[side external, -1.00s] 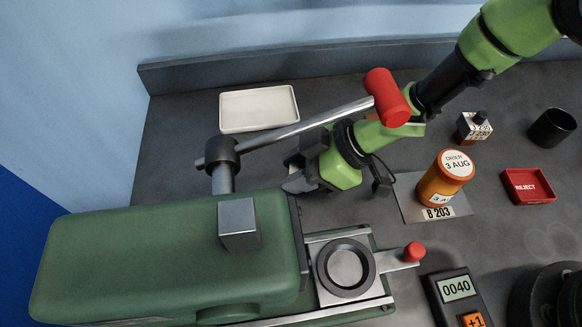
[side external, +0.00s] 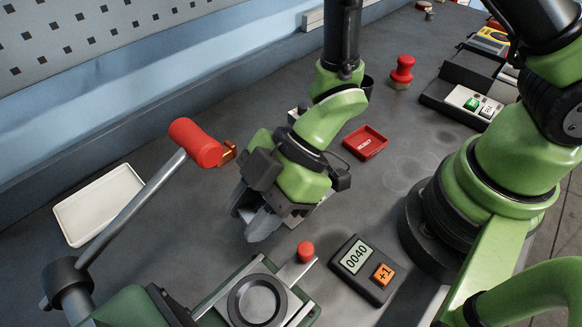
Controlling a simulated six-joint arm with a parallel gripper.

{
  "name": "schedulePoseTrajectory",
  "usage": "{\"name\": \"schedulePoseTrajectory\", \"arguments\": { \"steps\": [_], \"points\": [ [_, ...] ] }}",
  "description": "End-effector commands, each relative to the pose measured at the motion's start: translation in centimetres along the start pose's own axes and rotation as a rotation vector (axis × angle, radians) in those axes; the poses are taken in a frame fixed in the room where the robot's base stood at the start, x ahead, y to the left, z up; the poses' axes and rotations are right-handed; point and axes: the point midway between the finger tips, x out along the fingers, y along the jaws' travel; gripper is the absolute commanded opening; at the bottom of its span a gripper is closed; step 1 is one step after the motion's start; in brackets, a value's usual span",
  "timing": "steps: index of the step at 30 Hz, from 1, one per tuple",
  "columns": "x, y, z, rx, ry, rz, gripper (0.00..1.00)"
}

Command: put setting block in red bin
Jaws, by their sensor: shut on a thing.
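My gripper (side external: 253,212) points down over the bench behind the press slide, with its grey fingers close together. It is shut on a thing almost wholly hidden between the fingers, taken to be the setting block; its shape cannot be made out. The red bin (side external: 366,142), a shallow square tray marked REJECT, sits on the bench to the right of and beyond my gripper. Its inside looks empty.
The press lever with its red knob (side external: 196,142) rises left of my gripper. The slide's red knob (side external: 305,251) and the counter (side external: 367,269) are in front. A white tray (side external: 100,205) lies at left. A red-topped stamp (side external: 402,72) stands beyond the bin.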

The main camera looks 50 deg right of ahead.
Motion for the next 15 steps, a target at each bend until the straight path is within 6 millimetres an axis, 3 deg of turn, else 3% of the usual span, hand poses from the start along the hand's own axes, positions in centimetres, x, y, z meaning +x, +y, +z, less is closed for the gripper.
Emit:
{"name": "schedulePoseTrajectory", "arguments": {
  "steps": [4,8,11,15],
  "points": [
    [-0.4,0.8,0.0,0.024,0.002,0.027,0.0],
    [-2.2,3.9,0.1,0.126,0.004,0.134,0.0],
    [-5.0,7.6,0.6,0.266,0.007,0.278,0.0],
    [-10.4,12.5,2.0,0.5,0.008,0.511,0.0]
  ]
}}
